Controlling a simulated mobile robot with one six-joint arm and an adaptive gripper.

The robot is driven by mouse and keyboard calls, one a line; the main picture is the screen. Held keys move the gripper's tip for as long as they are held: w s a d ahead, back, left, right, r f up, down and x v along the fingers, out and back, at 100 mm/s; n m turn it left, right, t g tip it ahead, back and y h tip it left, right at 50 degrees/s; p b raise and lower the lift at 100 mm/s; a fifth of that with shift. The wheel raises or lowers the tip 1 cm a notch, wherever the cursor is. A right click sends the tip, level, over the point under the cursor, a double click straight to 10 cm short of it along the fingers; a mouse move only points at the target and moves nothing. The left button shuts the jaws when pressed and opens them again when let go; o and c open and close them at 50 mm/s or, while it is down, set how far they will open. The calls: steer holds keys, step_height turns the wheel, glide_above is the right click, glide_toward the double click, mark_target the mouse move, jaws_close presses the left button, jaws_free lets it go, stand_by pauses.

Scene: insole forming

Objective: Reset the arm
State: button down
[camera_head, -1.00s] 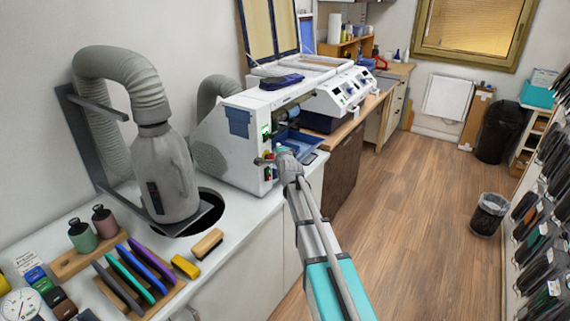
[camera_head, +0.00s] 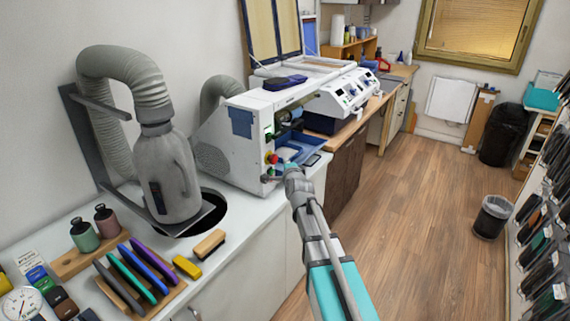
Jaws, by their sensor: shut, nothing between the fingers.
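My arm reaches up from the bottom centre of the head view, with its turquoise link nearest the camera. My gripper (camera_head: 289,166) is at the far end of the arm, in front of the white machine (camera_head: 225,150) near its red button and blue tray (camera_head: 306,148). The gripper is shut and small in the picture, with nothing seen in it. Whether it touches the machine or tray cannot be told.
A grey extractor (camera_head: 165,180) with a hose stands on the white counter (camera_head: 235,215). Coloured insoles (camera_head: 140,270) stand in a rack at the front left. A second white machine (camera_head: 345,92) stands behind. The wooden floor (camera_head: 420,220) at right is open, with a bin (camera_head: 492,217).

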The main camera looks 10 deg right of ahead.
steer(key=s+f+n+g, duration=0.5)
steer(key=s, duration=0.5)
steer(key=s+a+f+n+g, duration=0.1)
steer(key=s+f+n+g, duration=0.5)
steer(key=s, duration=0.5)
steer(key=s+f+n+g, duration=0.6)
steer(key=s, duration=0.5)
steer(key=shift+s+a, duration=0.2)
steer(key=shift+a, duration=0.15)
